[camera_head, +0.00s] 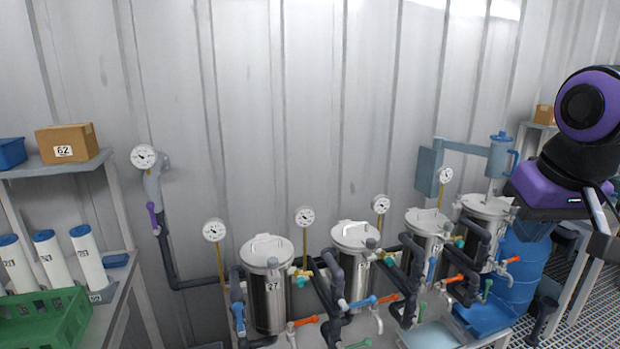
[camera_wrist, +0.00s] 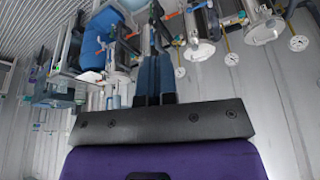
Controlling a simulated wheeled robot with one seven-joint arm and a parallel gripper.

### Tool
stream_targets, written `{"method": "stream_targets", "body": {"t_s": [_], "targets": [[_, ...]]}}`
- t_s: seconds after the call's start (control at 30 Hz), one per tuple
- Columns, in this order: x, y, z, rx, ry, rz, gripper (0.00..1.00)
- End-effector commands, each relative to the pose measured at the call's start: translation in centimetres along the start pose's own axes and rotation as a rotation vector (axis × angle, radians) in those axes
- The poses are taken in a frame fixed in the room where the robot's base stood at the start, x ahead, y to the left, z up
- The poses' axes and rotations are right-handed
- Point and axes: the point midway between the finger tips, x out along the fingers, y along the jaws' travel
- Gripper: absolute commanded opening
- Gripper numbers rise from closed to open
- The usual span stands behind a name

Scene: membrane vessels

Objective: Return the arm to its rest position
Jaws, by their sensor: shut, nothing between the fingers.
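My gripper (camera_wrist: 155,82) shows in the wrist view, with its two dark fingers side by side, shut and empty. They stick out from a black bar on a purple hand and touch nothing that I can see. In the head view my purple and black arm is raised at the right edge, in front of the wall and shelf there.
Several steel vessels (camera_head: 268,290) with pipes, coloured valve handles and gauges (camera_head: 214,230) stand along the corrugated wall. A blue drum (camera_head: 527,270) is at the right. A left shelf holds a cardboard box (camera_head: 67,143), white cylinders (camera_head: 88,258) and a green crate (camera_head: 45,322). The upper middle is clear.

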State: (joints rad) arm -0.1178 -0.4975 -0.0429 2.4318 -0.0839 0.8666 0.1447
Motion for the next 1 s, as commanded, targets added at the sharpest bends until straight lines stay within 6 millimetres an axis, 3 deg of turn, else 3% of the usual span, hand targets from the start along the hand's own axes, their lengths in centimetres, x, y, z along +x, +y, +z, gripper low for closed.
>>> {"method": "stream_targets", "body": {"t_s": [0.2, 0.4, 1.0], "targets": [[-2.7, 0.8, 4.4, -0.007, 0.079, -0.017, 0.0], [-3.5, 0.8, 6.4, -0.017, 0.113, -0.02, 0.0], [-3.6, 0.8, 6.8, -0.019, 0.118, -0.021, 0.0]]}}
